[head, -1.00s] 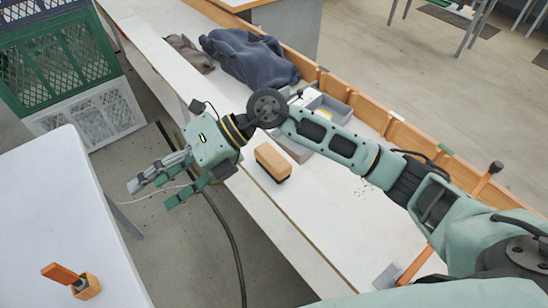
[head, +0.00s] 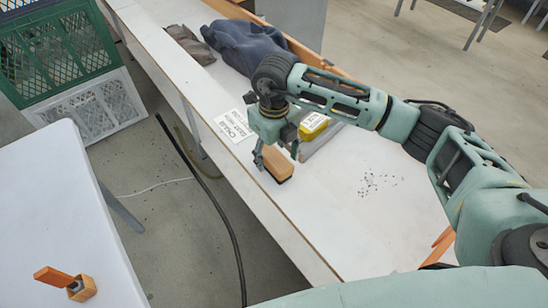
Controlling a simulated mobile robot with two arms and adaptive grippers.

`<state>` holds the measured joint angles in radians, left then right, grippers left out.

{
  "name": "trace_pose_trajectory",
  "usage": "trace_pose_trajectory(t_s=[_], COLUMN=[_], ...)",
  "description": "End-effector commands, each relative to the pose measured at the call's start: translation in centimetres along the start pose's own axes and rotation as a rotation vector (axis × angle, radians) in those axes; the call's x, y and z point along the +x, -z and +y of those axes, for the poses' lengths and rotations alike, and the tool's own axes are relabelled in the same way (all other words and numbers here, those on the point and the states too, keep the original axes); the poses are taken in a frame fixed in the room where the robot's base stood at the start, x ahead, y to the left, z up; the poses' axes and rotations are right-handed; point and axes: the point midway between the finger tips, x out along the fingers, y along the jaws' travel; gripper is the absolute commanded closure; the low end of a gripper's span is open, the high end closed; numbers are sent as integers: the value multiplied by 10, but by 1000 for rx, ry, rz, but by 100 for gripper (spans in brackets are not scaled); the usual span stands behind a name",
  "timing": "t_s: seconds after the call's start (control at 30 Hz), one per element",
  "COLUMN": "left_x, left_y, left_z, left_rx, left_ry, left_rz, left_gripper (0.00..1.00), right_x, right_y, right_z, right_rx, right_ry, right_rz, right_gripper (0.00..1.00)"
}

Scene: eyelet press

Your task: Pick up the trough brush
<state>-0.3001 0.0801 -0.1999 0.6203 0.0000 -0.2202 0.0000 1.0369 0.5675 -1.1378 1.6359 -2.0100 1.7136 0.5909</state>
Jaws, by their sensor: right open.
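The trough brush (head: 279,166), a wooden block with dark bristles underneath, rests on the white bench near its left edge. My right gripper (head: 274,155) points down at it with its fingers apart. One finger is by the brush's left side and the other near its far right end. The gripper hides part of the brush's far end. I cannot tell whether the fingers touch it. My left gripper is not in view.
A printed card (head: 234,126) and a yellow-labelled item (head: 313,126) lie close to the gripper. Dark cloth (head: 240,45) lies farther back. Dark specks (head: 375,182) are scattered on the open bench (head: 340,215). A white table (head: 60,205) carries a small wooden box (head: 82,288).

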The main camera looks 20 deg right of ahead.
Motion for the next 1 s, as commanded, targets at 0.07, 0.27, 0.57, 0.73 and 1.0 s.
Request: trace_pose_trajectory(t_s=[0.07,0.27,0.57,0.73,1.0], left_x=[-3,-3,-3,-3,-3], left_y=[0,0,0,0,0], left_z=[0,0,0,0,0], left_rx=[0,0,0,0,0], left_ry=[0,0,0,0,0], left_rz=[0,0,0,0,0], left_gripper=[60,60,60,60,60], right_x=[8,15,15,15,14], right_y=[0,0,0,0,-1], right_z=[0,0,0,0,0], right_rx=[0,0,-1,-1,-1], right_ry=[-1,0,-1,-1,-1], right_rz=[2,-1,-2,-2,-2], right_gripper=[39,39,56,71,90])
